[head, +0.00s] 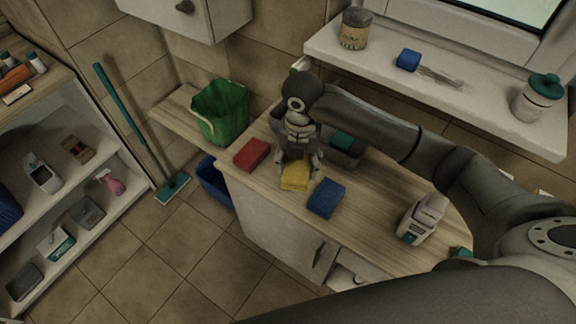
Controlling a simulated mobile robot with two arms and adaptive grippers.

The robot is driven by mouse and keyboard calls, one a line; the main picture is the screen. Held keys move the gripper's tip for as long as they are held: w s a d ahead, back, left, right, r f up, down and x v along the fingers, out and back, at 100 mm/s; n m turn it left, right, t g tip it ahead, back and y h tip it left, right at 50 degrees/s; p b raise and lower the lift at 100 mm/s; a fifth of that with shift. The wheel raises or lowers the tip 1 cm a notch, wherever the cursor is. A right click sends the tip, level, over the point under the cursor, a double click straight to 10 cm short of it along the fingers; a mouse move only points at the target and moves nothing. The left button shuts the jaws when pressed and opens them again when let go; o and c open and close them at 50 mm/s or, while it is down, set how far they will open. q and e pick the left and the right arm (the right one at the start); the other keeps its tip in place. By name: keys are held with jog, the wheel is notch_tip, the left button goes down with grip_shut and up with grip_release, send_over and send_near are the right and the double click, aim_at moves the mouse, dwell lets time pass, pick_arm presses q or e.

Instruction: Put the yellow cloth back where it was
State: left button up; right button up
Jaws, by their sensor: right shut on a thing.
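The yellow cloth (295,177) is at the front of the wooden counter, between a red cloth (251,154) on its left and a blue cloth (326,198) on its right. My right gripper (296,168) points down over the yellow cloth and is shut on it. I cannot tell whether the cloth touches the counter or is held just above it. A grey basin (344,158) sits behind the gripper, partly hidden by my arm, with a teal item (342,141) in it. My left gripper is not in view.
A green bucket (219,112) stands at the counter's left end. The windowsill (470,108) behind holds a tin (355,29), a blue sponge (408,60) and a jar (537,97). Shelves are at the left.

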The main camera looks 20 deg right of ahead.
aim_at(288, 163)
jog(key=w+f, duration=0.2)
jog(key=f, duration=0.1)
jog(key=w+a+f+p, duration=0.1)
jog(key=w+f, duration=0.1)
jog(key=shift+w+f, duration=0.35)
jog(key=shift+f, duration=0.05)
notch_tip(288, 163, down, 2)
jog(key=shift+f, duration=0.6)
jog(key=o, duration=1.1)
jog(key=shift+f, duration=0.15)
jog(key=shift+r, duration=0.35)
notch_tip(288, 163, up, 12)
jog(key=shift+f+b, duration=0.15)
jog(key=shift+b, duration=0.65)
